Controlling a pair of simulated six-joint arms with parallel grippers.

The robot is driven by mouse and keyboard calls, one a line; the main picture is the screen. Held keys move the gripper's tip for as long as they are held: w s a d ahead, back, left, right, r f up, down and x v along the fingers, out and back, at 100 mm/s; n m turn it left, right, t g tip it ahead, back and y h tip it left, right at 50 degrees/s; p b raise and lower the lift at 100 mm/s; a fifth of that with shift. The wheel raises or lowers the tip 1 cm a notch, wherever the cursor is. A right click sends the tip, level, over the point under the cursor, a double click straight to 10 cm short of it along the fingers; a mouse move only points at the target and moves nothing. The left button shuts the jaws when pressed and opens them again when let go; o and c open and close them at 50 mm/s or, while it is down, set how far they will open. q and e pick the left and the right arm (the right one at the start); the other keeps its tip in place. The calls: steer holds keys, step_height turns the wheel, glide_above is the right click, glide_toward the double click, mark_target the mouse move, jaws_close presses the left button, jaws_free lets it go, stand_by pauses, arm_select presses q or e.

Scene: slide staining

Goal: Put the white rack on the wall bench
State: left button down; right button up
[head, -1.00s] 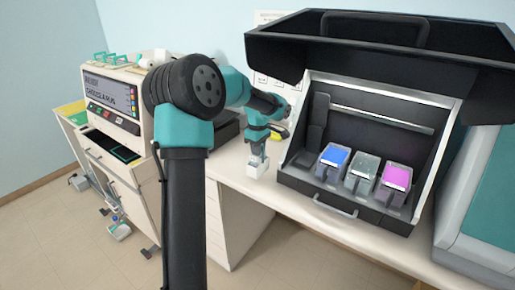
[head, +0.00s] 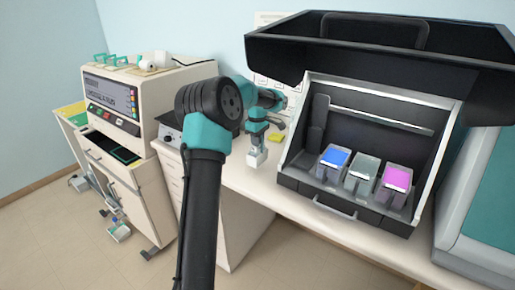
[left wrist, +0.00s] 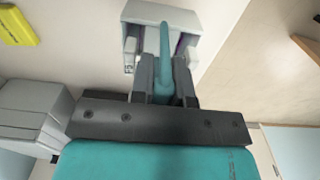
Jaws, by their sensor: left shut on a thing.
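The white rack (head: 258,158) is at the wall bench (head: 236,181), in front of the wall and left of the open black cabinet. In the left wrist view the white rack (left wrist: 190,17) shows at the top, with a teal upright handle. My left gripper (head: 257,140) is above the rack. Its fingers (left wrist: 164,85) are shut on the teal handle. I cannot tell whether the rack touches the bench top or hangs just over it. My right gripper is not in view.
The black cabinet (head: 383,125) holds blue, grey and magenta staining jars. A yellow block (head: 275,137) lies behind the gripper; it also shows in the left wrist view (left wrist: 16,25). A white machine (head: 122,98) stands at the left. Bench space in front of the rack is clear.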

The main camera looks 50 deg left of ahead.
arm_select(q)
steer(key=shift+f, duration=1.75)
steer(key=shift+f, duration=0.15)
steer(key=c, duration=1.1)
jaws_free()
steer(key=shift+r, duration=2.9)
